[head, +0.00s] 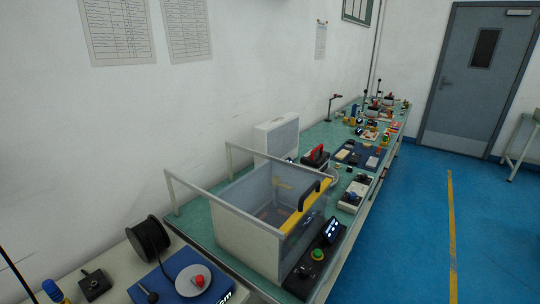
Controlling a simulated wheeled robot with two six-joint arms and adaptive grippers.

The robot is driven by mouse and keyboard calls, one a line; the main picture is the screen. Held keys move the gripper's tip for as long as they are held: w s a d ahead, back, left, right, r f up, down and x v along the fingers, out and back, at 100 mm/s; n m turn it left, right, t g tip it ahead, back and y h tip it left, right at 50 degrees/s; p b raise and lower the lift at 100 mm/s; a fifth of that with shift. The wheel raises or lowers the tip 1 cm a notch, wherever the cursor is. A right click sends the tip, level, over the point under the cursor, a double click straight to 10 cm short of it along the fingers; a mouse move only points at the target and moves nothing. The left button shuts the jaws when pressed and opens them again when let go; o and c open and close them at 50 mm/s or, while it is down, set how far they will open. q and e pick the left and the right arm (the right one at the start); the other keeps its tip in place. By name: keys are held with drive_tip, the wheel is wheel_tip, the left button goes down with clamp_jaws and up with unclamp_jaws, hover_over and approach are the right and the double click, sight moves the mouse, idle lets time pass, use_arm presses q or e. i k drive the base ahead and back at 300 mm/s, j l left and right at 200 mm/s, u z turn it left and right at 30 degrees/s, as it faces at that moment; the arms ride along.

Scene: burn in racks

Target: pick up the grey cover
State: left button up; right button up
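I cannot clearly pick out a grey cover in the head view. A light grey round disc (186,282) lies on a blue mat (222,285) at the bottom, with a red knob (199,281) at its right side; I cannot tell whether this is the cover. A grey-white box with clear panels (240,236) stands on the green bench, with a yellow edge strip (296,221) and a black handle (309,194). Neither of my grippers shows in this view.
A black spool (148,238) and a small black joystick box (95,284) are near the bottom left. A black control panel (318,258) fronts the clear box. The long green bench (316,137) runs back, crowded with small items. The blue floor (415,235) at right is clear.

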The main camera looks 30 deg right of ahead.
sight(372, 161)
drive_tip(key=l+u, duration=0.3)
drive_tip(key=l, duration=0.4)
drive_tip(key=l+u, duration=0.3)
drive_tip(key=l, duration=0.4)
drive_tip(key=k+l, duration=0.1)
drive_tip(key=l, duration=1.6)
drive_tip(key=k+l, duration=0.15)
drive_tip(key=l, duration=1.55)
drive_tip(key=k+l, duration=0.15)
drive_tip(key=l, duration=0.7)
drive_tip(key=k+l, duration=0.1)
drive_tip(key=l, duration=0.75)
